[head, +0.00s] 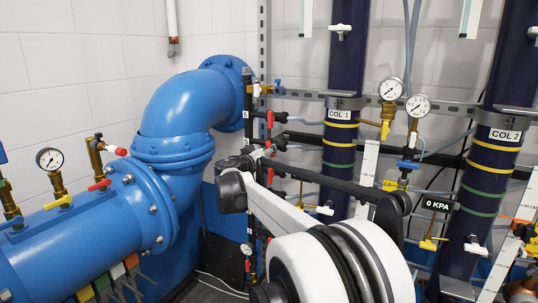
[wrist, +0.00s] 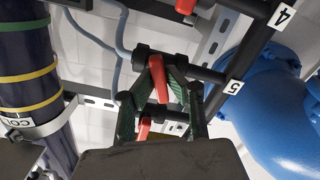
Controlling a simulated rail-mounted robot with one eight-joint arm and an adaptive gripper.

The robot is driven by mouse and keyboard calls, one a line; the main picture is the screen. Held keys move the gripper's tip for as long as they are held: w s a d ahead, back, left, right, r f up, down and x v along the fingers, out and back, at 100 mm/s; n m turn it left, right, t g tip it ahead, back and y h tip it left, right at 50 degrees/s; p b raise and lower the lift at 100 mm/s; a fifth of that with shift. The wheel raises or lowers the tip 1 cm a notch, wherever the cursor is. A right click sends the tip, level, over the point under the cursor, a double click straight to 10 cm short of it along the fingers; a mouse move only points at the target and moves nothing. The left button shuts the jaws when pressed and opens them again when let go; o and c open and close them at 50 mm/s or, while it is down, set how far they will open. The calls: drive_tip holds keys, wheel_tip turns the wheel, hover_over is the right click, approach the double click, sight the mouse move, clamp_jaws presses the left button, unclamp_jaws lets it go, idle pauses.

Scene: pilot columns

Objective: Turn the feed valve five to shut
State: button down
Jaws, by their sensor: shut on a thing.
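Valve five is a black stub with a red lever (wrist: 158,78), beside the label "5" (wrist: 234,87) on a dark manifold pipe in the wrist view. The lever appears to lie across its stub. My gripper (wrist: 162,76) has its two green-and-dark fingers on either side of this lever, shut on it. The fingers cover part of the valve. In the head view my arm stands in front of the black manifold (head: 249,100), and my fingertips cannot be made out clearly there.
In the wrist view another red lever (wrist: 145,129) shows between my fingers, and one (wrist: 186,6) at the top near label "4" (wrist: 282,16). A large blue pipe (head: 180,110) stands left of the manifold. Dark columns (head: 346,60) and gauges (head: 391,89) stand to the right.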

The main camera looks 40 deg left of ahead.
drive_tip(key=m+b, duration=0.1)
drive_tip(key=m, duration=0.3)
drive_tip(key=shift+m, duration=0.4)
idle(0.4)
drive_tip(key=c, duration=1.7)
unclamp_jaws()
drive_tip(key=shift+c, duration=0.2)
drive_tip(key=s+d, duration=0.2)
drive_tip(key=s, duration=0.9)
drive_tip(key=shift+s+d, duration=0.15)
drive_tip(key=shift+s, duration=0.25)
